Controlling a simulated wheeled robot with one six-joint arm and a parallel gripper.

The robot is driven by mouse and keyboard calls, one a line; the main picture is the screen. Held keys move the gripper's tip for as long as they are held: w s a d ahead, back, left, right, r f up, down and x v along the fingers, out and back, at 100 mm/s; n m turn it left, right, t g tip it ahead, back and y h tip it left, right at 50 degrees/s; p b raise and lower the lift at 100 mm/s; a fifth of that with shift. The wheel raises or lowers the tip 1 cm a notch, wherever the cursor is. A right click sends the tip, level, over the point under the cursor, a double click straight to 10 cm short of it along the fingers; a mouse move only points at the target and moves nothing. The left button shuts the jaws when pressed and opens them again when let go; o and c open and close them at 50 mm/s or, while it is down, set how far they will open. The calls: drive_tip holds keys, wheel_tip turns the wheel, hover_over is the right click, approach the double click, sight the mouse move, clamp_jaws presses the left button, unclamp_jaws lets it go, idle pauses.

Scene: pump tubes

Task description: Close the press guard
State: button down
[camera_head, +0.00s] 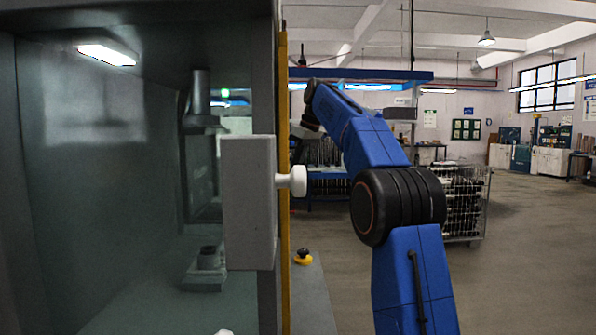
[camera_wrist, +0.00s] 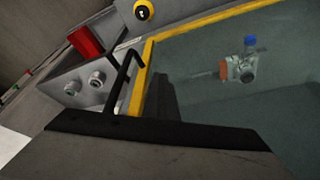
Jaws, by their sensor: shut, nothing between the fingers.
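The press guard (camera_wrist: 148,50) shows in the wrist view as a clear panel with a yellow frame and a black bar handle (camera_wrist: 122,78) near its left edge. In the head view a narrow upright yellow strip (camera_head: 284,190), likely the guard's edge, runs beside the press (camera_head: 262,90). How far the guard stands open is unclear. My gripper (camera_wrist: 160,132) fills the bottom of the wrist view as a dark bar and grey body. It is shut and empty, below the handle in the picture; contact cannot be told. In the head view its fingers are hidden.
A grey box (camera_head: 249,200) with a white knob (camera_head: 293,181) stands out at the press's side. A yellow-black button (camera_head: 303,257) is below it. The wrist view shows a grey control box (camera_wrist: 88,84) and a red part (camera_wrist: 85,42). A wire rack (camera_head: 465,200) stands behind; open floor lies right.

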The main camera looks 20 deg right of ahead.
drive_tip(key=shift+w+a+r, duration=0.15)
drive_tip(key=shift+w+a, duration=0.1)
drive_tip(key=shift+a, duration=0.3)
drive_tip(key=d+v, duration=0.1)
drive_tip(key=v, duration=0.6)
drive_tip(key=shift+s, duration=0.35)
